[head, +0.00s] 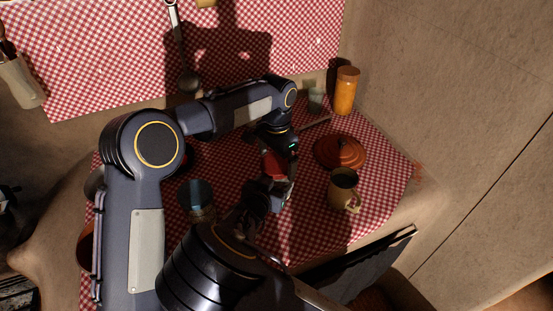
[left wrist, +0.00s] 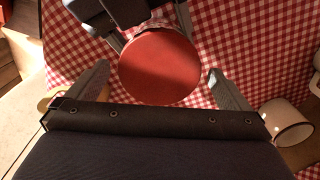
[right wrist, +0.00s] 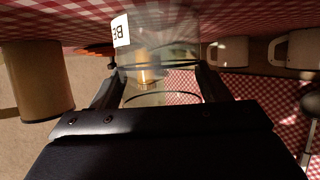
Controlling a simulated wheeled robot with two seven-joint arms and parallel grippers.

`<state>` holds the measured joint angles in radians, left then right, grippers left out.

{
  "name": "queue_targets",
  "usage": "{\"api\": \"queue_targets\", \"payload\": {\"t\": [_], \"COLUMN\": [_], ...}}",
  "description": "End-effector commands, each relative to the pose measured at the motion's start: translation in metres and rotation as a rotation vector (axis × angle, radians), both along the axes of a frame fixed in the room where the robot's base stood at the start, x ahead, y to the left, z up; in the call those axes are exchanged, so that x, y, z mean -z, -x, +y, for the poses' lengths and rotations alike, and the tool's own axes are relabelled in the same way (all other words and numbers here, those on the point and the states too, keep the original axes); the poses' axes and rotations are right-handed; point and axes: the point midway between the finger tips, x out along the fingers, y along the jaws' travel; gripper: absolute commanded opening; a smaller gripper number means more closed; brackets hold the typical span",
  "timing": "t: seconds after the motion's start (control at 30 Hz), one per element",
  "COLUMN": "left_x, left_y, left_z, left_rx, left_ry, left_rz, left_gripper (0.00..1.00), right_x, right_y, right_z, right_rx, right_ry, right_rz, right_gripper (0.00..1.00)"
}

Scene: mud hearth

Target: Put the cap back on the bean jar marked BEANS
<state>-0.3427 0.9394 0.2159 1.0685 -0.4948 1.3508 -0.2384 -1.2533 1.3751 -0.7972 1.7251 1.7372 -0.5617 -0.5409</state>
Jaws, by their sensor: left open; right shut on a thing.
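The red round cap (left wrist: 160,66) shows face-on in the left wrist view and as a small red patch (head: 274,164) in the head view. My left gripper (head: 279,152) is open, with its fingers (left wrist: 160,86) apart on either side of the cap. My right gripper (right wrist: 158,88) is shut on the clear glass bean jar (right wrist: 160,45). Part of its label, reading "BE", appears upside down in the right wrist view. The cap lies over the jar's top end in the left wrist view, hiding the mouth. I cannot tell whether it is seated.
A tan mug (head: 342,190) and a terracotta lid (head: 340,152) stand right of the grippers. An orange jar (head: 346,92) and a small greenish cup (head: 315,98) are behind. A glass vessel (head: 197,193) stands left. Some checked cloth (head: 312,225) is clear at the front right.

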Motion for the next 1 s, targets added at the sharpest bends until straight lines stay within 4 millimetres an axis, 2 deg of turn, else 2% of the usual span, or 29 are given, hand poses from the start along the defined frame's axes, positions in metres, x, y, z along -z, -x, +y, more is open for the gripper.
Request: {"api": "queue_targets", "payload": {"t": [0.5, 0.7, 1.0], "left_x": [-0.097, -0.114, -0.116], "left_y": [-0.001, 0.0, 0.0], "left_z": [-0.001, 0.0, 0.0], "left_rx": [0.0, 0.0, 0.001], "left_ry": [0.002, 0.001, 0.0], "left_rz": [-0.004, -0.002, 0.0], "left_gripper": [1.0, 1.0, 1.0], "right_x": [0.0, 0.0, 0.0], "right_y": [0.0, 0.0, 0.0], "right_z": [0.0, 0.0, 0.0], "right_rx": [0.0, 0.0, 0.0], "right_ry": [0.0, 0.0, 0.0], "right_rz": [0.0, -0.001, -0.001], "right_gripper": [0.06, 0.06, 0.06]}}
